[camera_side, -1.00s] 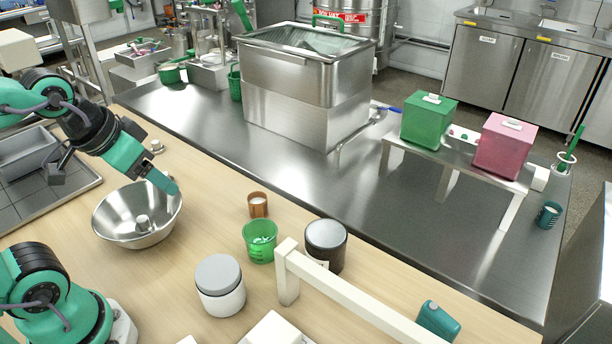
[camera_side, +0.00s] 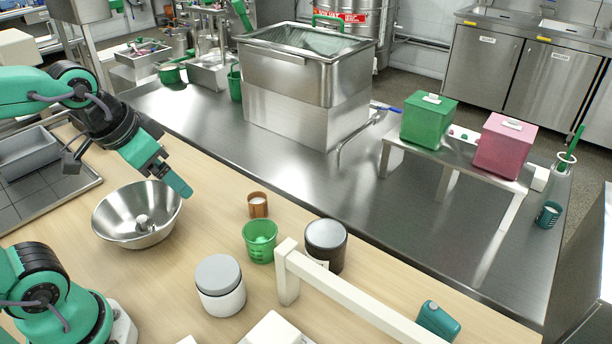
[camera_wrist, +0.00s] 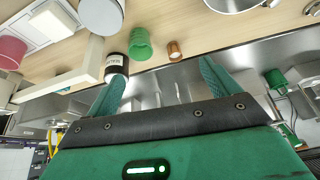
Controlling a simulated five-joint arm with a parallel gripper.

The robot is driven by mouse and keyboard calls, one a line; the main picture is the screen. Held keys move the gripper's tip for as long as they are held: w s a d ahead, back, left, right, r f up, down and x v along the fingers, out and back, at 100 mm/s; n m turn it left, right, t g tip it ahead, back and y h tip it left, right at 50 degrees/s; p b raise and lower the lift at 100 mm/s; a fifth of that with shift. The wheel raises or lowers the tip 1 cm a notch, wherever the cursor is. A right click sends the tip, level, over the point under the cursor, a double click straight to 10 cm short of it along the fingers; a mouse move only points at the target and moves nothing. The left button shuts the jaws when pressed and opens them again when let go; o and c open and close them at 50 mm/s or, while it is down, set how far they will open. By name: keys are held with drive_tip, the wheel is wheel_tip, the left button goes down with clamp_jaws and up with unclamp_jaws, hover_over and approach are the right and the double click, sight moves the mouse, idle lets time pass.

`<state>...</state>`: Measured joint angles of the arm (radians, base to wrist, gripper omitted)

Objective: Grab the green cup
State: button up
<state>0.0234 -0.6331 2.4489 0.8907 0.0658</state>
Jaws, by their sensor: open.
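The green cup (camera_side: 260,247) stands upright on the light wooden table, between a small copper cup and a dark lidded jar. It also shows in the wrist view (camera_wrist: 140,38), beyond my fingers and near the top middle. My gripper (camera_side: 178,186) is above the steel bowl's right rim, to the left of and higher than the green cup. In the wrist view my gripper (camera_wrist: 160,82) has its two green fingers spread apart with nothing between them.
The copper cup (camera_side: 258,206) stands just behind the green cup. The dark jar (camera_side: 326,246) is to its right, beside a white rail (camera_side: 350,292). A white jar (camera_side: 220,290) stands in front. The steel bowl (camera_side: 118,222) is at left.

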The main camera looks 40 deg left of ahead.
drive_tip(key=w+d+f+m+g, duration=0.3)
drive_tip(key=w+f+m, duration=0.15)
drive_tip(key=w, duration=0.35)
drive_tip(key=m+g, duration=0.2)
drive_tip(key=m, duration=0.1)
approach(261, 239)
drive_tip(key=s+d+r, duration=0.2)
drive_tip(key=shift+w+d+f+m, duration=0.1)
drive_tip(key=shift+w+f+m, duration=0.15)
drive_tip(key=shift+f, duration=0.25)
drive_tip(key=shift+s+f, duration=0.1)
drive_tip(key=shift+f, duration=1.2)
drive_tip(key=shift+f, duration=0.1)
drive_tip(key=shift+s+f, duration=0.1)
drive_tip(key=shift+f, duration=2.45)
